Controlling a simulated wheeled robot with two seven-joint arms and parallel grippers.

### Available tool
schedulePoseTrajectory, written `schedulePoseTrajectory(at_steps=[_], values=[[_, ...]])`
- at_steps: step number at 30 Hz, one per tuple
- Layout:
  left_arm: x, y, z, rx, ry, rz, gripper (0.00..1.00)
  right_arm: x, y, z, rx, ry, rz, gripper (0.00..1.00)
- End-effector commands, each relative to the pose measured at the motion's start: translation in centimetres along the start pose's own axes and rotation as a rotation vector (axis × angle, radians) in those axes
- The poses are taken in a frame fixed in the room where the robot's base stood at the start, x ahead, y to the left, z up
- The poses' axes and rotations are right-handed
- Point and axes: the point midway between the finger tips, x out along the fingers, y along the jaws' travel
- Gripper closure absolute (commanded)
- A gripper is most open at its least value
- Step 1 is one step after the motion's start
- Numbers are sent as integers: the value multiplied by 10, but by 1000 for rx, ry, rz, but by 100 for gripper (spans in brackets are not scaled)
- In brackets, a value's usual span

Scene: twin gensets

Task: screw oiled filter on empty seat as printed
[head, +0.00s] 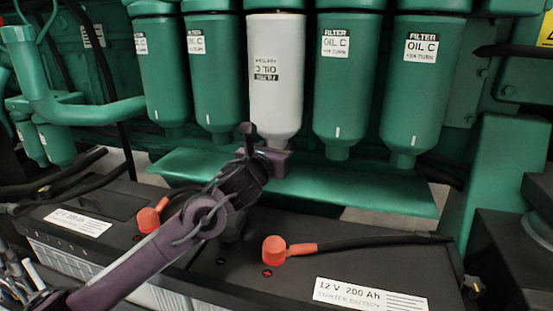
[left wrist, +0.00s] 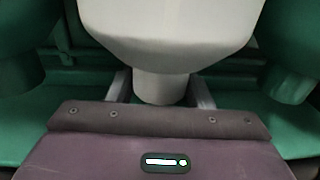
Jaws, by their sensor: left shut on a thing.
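A white oil filter (head: 275,80) hangs upright in the middle of a row of green filters in the head view, its printed label upside down. Its top meets the seat at the upper edge of the view; I cannot tell how tightly it sits. My left gripper (head: 272,158) is at its lower end. In the left wrist view the gripper's fingers (left wrist: 161,92) stand on both sides of the narrow bottom stub of the white filter (left wrist: 165,35), shut on it. The label is out of sight there. My right gripper is not in view.
Green filters (head: 345,85) hang close on both sides. A green tray (head: 380,190) lies below them. In front are black batteries with red terminal caps (head: 274,249) and cables. A thick green pipe (head: 80,112) is at left.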

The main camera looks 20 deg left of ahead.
Motion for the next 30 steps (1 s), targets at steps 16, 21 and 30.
schedulePoseTrajectory(at_steps=[16,21,30], values=[[0,0,2,2,-2,19,28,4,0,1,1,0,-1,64],[0,0,-4,5,10,19,28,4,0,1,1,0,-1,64],[-31,0,-1,5,3,20,28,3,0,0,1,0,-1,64]])
